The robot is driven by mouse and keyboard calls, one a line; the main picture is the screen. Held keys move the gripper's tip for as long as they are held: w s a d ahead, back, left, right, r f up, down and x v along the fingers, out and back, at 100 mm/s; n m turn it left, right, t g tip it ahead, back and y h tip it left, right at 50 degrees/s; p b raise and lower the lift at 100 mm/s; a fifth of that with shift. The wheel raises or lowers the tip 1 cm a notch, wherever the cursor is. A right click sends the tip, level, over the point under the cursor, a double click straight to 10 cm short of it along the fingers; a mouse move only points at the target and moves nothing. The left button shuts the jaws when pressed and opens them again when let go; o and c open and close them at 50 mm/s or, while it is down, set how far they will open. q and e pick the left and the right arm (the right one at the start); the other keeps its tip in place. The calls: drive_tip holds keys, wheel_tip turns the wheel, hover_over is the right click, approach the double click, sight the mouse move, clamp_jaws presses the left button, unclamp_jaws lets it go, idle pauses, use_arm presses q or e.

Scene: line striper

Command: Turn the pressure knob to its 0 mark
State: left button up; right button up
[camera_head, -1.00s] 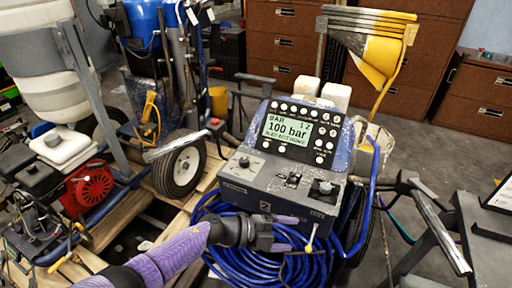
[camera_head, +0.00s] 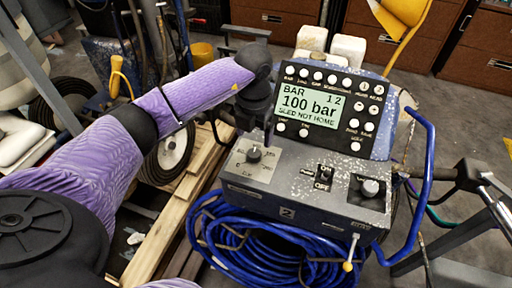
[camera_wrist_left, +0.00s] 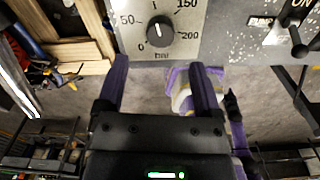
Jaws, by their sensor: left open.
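The pressure knob (camera_head: 254,154) is a dark knob on a light dial plate at the left of the striper's control panel. In the left wrist view the knob (camera_wrist_left: 160,31) sits on a dial marked 0, 50, 150, 200 and "bar". Its pale mark seems to point up, between 50 and 150; the screen (camera_head: 301,104) reads 100 bar. My left gripper (camera_wrist_left: 158,68) is open and empty, its fingertips just below the dial in that view, apart from the knob. In the head view it hangs above and behind the knob, its fingers hard to make out. My right gripper is not seen.
A switch (camera_head: 323,177) and another round knob (camera_head: 370,188) sit farther right on the panel. A coiled blue hose (camera_head: 260,253) hangs below it. A blue tube handle (camera_head: 428,180) stands at the right. Wooden pallet boards (camera_head: 168,228) lie at the left.

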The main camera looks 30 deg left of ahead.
sight(254, 153)
use_arm(q)
wheel_tip(254, 153, down, 6)
drive_tip(key=shift+r+b, duration=0.15)
drive_tip(key=shift+b, duration=0.65)
drive_tip(key=shift+f, duration=0.25)
drive_tip(key=c, duration=1)
clamp_jaws()
drive_tip(key=shift+r, duration=0.1)
